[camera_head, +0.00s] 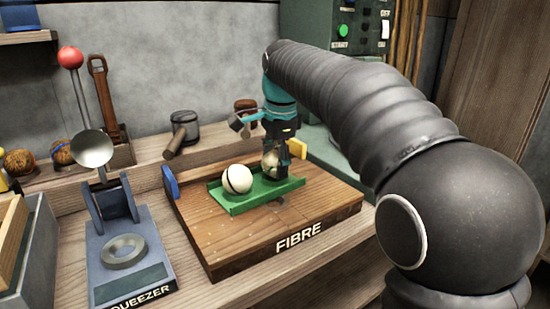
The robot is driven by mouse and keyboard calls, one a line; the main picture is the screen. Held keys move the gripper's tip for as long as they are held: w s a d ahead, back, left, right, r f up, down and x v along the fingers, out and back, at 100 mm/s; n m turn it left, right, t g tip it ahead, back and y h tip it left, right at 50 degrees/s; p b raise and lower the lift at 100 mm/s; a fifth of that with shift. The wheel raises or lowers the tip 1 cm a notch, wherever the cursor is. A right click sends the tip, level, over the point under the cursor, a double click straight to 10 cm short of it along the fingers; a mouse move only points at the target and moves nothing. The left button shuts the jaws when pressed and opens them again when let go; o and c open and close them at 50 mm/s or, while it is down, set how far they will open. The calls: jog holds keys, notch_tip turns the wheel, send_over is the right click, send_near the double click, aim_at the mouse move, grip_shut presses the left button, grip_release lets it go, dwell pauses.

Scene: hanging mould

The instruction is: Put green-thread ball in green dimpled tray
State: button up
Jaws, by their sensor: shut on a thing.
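The green tray (275,191) lies on the wooden block marked FIBRE. A cream ball with a dark thread band (237,179) sits in its left part. My gripper (277,168) points down over the tray's right part and is shut on a second cream ball (268,160). The fingers cover much of this ball, and I cannot make out its thread colour. I cannot tell whether the held ball touches the tray. The tray's dimples are not clearly visible.
The FIBRE block (230,246) has a blue bracket (171,182) at left and a yellow one (297,148) at back right. The squeezer (118,230) with its red-knobbed lever stands left. A mallet (184,131) and brown balls (18,162) are behind.

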jog(key=shift+s+a+f, duration=0.1)
jog(key=shift+f, duration=0.05)
dwell(0.6)
jog(key=o, duration=1.4)
jog(key=r, duration=0.3)
jog(key=s+r, duration=0.1)
jog(key=r, duration=0.7)
jog(key=shift+s+d, duration=0.35)
jog(key=shift+d, duration=0.05)
jog(key=s+d+f+n+t, duration=0.2)
jog(key=s+d+f+n, duration=0.5)
jog(key=s+d, duration=0.5)
jog(key=s+d+f+n+t, duration=0.1)
jog(key=s+d+f+n, duration=0.1)
jog(key=s+f, duration=0.5)
jog(key=s+d+f+n, duration=0.2)
jog(key=s+f+n, duration=0.1)
jog(key=s+f, duration=0.3)
notch_tip(320, 180, down, 3)
jog(key=shift+s+r+t+h, duration=0.2)
jog(key=shift+s+t+h, duration=0.2)
